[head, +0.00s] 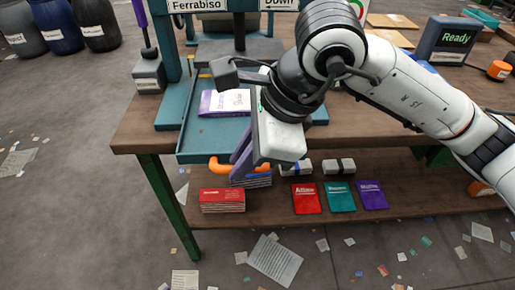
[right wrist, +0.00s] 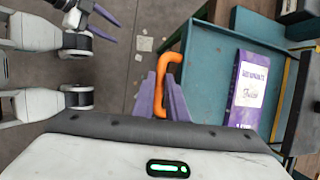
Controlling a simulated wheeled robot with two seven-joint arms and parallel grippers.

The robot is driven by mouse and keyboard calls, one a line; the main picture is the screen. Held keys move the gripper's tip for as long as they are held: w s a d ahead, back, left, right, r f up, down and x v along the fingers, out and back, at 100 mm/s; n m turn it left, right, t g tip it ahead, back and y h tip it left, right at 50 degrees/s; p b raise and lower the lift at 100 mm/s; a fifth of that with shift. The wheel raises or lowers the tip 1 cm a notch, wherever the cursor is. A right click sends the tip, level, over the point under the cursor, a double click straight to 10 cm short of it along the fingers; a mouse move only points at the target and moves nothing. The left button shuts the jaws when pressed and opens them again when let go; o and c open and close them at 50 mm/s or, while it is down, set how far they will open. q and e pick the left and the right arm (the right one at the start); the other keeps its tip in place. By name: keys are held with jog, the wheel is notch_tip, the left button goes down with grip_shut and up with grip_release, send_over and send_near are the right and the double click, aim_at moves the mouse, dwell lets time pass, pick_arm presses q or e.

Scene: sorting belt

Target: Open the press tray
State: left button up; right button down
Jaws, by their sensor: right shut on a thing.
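The press tray (head: 193,136) is a shallow teal tray on the bench, under the teal press, its front lip at the bench's front edge. A purple booklet (head: 225,102) with a white label lies in it; the booklet also shows in the right wrist view (right wrist: 250,88). The tray's orange handle (head: 216,167) shows in the right wrist view too (right wrist: 160,98). My right gripper (right wrist: 164,98) is shut on the handle, its purple fingers on both sides of it. My left gripper (right wrist: 118,33) shows only in the right wrist view, its purple fingers apart and empty.
The lower shelf holds red booklets (head: 222,200), single red, teal and purple booklets (head: 341,197) and strapped bundles. A purple-handled lever (head: 140,14) stands left of the press. A "Ready" screen (head: 447,40) stands right. Floor before the bench has only scattered papers.

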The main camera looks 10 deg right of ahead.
jog(key=shift+s, duration=0.15)
jog(key=c, duration=1.8)
grip_release()
jog(key=shift+o, duration=0.2)
jog(key=shift+r, duration=0.1)
jog(key=p+v, duration=0.1)
jog(key=v, duration=0.9)
